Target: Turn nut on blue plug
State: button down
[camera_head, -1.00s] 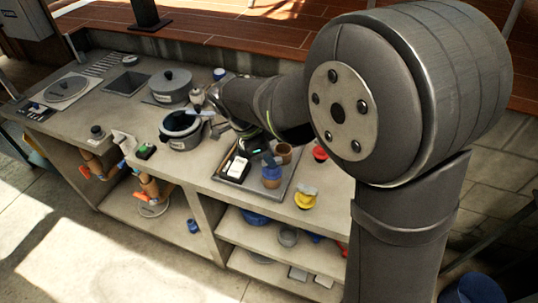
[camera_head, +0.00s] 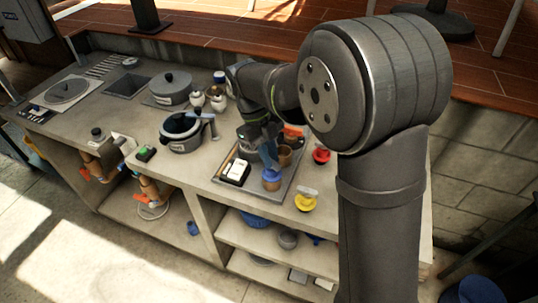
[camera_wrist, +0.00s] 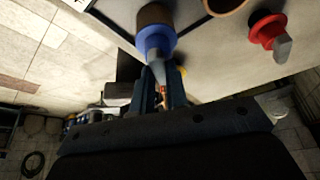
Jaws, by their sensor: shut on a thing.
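The blue plug (camera_head: 271,180) stands upright in a brown cup on the tray at the counter's front. In the wrist view its blue collar (camera_wrist: 153,34) shows at the top, with the grey-blue nut (camera_wrist: 158,70) pointing toward me. My gripper (camera_wrist: 161,80) is shut on the nut, one dark finger on each side. In the head view my gripper (camera_head: 269,158) is just above the blue plug and hides most of the nut. How far the nut has turned cannot be told.
The dark tray (camera_head: 232,185) also holds a black-and-white box (camera_head: 236,171) and another brown cup (camera_head: 285,156). A red plug (camera_head: 321,155) and a yellow plug (camera_head: 306,201) stand to the right. A pot (camera_head: 182,133) is to the left.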

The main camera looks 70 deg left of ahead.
jog(key=shift+w+m+g, duration=0.15)
jog(key=shift+m+g, duration=0.45)
jog(key=shift+m, duration=0.9)
jog(key=c, duration=1.4)
grip_release()
jog(key=shift+a+r, duration=0.1)
jog(key=v, duration=1.7)
jog(key=shift+a, duration=0.2)
